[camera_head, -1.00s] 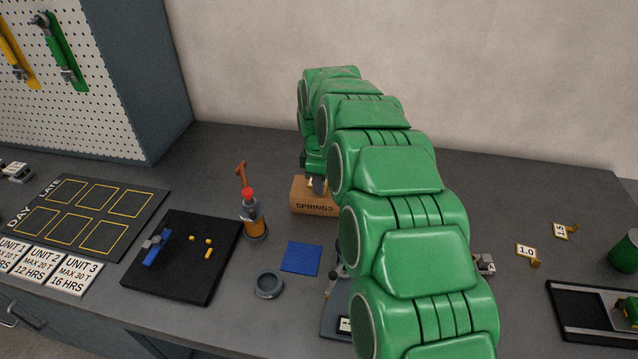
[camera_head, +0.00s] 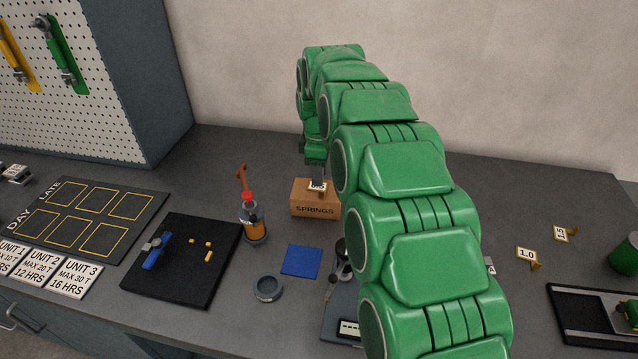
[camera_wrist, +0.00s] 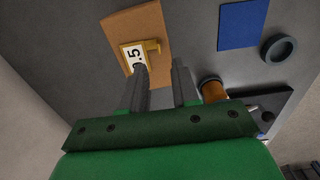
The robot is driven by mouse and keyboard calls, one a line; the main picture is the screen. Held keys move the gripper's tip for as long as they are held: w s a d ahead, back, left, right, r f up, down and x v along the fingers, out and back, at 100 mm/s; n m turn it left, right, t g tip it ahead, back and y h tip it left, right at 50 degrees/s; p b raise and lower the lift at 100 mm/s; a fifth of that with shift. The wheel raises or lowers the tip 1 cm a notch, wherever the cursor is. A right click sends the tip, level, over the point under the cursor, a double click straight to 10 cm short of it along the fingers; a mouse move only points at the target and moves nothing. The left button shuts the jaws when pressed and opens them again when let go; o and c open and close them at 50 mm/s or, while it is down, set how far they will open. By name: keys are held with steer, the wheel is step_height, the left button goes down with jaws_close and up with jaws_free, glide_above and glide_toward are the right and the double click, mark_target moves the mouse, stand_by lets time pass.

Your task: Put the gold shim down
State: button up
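The gold shim (camera_head: 317,186), with a white tag reading ".5" in the wrist view (camera_wrist: 134,58), lies on top of the cardboard SPRINGS box (camera_head: 300,204). The box fills the upper middle of the wrist view (camera_wrist: 160,24). My gripper (camera_head: 316,172) is above the box. In the wrist view its two fingers (camera_wrist: 161,76) are apart with nothing between them. The left finger's tip overlaps the tag's lower edge in that view; I cannot tell whether it touches. My arm hides part of the bench in the head view.
Left of the box stands an orange bottle (camera_head: 253,224). In front lie a blue square (camera_head: 301,261) and a grey ring (camera_head: 268,288). A black tray (camera_head: 170,285) is at left. Shims tagged 1.0 (camera_head: 527,254) and 1.5 (camera_head: 561,234) lie at right. Bench behind the box is clear.

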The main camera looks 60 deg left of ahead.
step_height(320, 180, up, 7)
stand_by(0.3)
